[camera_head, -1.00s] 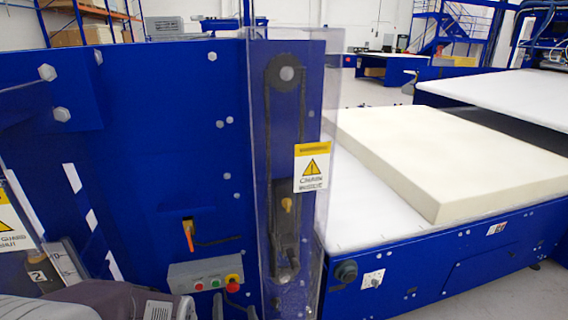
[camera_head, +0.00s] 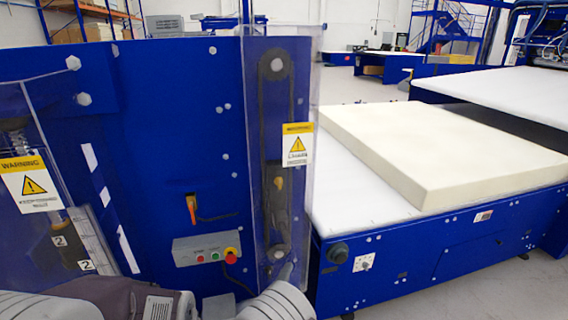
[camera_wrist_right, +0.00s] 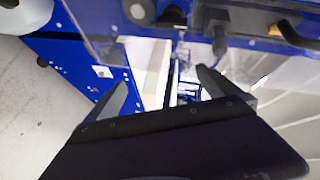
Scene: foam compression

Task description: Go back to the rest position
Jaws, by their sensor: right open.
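My right gripper (camera_head: 284,275) shows only in part at the bottom of the head view, as a grey tip in front of the foot of the clear chain guard (camera_head: 306,190). In the right wrist view its two dark fingers (camera_wrist_right: 163,86) stand apart with nothing between them. A clear panel and blue machine parts show beyond the fingers. My left gripper does not show. Grey and brown arm parts of mine fill the bottom left of the head view.
The blue machine wall (camera_head: 150,130) stands close in front, with a control box (camera_head: 206,247) low on it. A cream foam block (camera_head: 430,150) lies on the white table (camera_head: 345,195) at right. A clear guard with a warning label (camera_head: 30,186) stands at left. Floor is open behind.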

